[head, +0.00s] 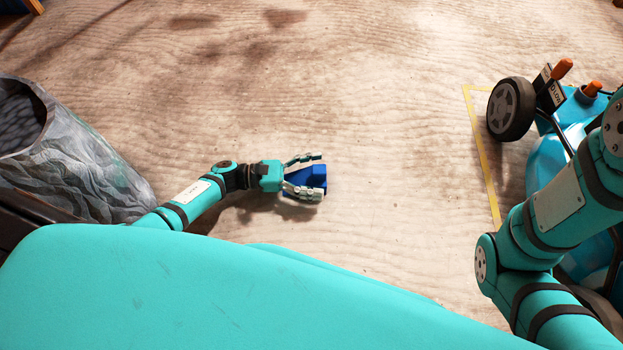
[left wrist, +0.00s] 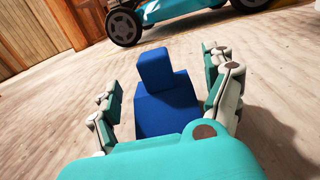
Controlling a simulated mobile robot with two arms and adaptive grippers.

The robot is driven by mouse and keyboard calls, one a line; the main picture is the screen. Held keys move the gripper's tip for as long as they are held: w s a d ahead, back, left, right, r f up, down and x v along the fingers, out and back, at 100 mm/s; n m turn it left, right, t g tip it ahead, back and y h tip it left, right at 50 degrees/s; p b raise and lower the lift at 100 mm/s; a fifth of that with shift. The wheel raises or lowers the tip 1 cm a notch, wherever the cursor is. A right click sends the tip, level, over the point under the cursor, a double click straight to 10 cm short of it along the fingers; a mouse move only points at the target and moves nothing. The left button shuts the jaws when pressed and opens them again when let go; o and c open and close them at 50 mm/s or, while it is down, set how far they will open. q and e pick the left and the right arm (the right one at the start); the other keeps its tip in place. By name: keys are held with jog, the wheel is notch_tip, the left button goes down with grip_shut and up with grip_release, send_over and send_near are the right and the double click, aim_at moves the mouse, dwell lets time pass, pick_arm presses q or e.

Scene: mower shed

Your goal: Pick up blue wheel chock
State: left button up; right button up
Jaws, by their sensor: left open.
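The blue wheel chock (head: 307,179) sits on the wooden floor in the middle of the head view. My left gripper (head: 313,176) is open, with one finger on each side of the chock. In the left wrist view the chock (left wrist: 166,105) stands between the spread fingers of the left gripper (left wrist: 163,95), with a gap visible on both sides. Its lower near part is hidden behind my own gripper body. My right arm is at the right of the head view, but its gripper is not in view.
A teal mower with a dark wheel (head: 511,108) stands at the right, beside a yellow floor line (head: 481,150). The mower's wheel (left wrist: 124,27) also shows in the left wrist view. A grey patterned bin (head: 75,165) stands at the left. The floor around the chock is clear.

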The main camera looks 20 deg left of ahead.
pick_arm(q)
jog(key=shift+c, duration=0.2)
jog(key=c, duration=1.3)
